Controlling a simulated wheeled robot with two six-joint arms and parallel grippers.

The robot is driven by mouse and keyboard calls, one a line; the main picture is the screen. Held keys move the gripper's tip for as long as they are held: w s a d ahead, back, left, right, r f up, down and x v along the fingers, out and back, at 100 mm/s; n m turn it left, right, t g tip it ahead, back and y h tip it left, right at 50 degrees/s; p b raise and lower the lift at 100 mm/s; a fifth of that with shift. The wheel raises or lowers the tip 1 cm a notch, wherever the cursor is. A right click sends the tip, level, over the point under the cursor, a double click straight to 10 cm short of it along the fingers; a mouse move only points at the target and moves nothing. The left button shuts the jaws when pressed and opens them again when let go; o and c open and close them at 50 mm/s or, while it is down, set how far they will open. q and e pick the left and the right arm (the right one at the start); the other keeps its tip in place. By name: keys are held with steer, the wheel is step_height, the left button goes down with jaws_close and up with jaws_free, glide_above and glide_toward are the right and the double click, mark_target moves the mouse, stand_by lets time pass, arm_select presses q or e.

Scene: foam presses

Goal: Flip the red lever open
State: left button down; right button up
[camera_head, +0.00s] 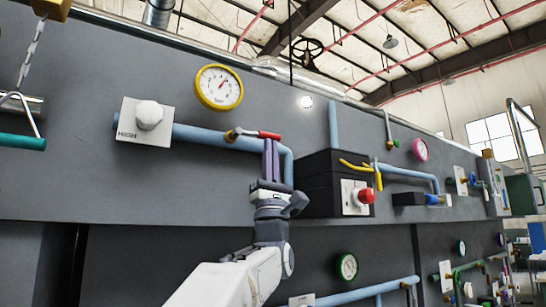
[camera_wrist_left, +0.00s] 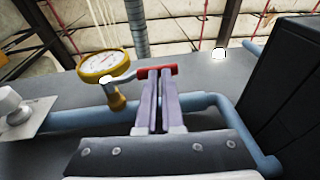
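The red lever (camera_head: 269,135) is a short red grip on a metal arm, joined to a brass valve (camera_head: 232,134) on the blue pipe. It lies roughly level, pointing right. My left gripper (camera_head: 269,145) is directly below it, with two purple fingers pointing up and close together. In the left wrist view the red lever (camera_wrist_left: 157,70) crosses the tips of the left gripper (camera_wrist_left: 158,78). The fingers look shut with only a thin gap. The lever runs across both tips rather than between them; contact cannot be told for certain. My right gripper is out of view.
A yellow-rimmed gauge (camera_head: 219,87) sits above left of the lever. A white knob (camera_head: 149,115) on a plate is further left. A black box (camera_head: 318,185) with a red button (camera_head: 367,196) and yellow handles (camera_head: 378,177) stands out from the wall at right.

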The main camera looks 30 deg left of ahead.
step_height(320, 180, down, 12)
steer(key=b, duration=1.1)
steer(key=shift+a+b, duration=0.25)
steer(key=shift+b, duration=0.15)
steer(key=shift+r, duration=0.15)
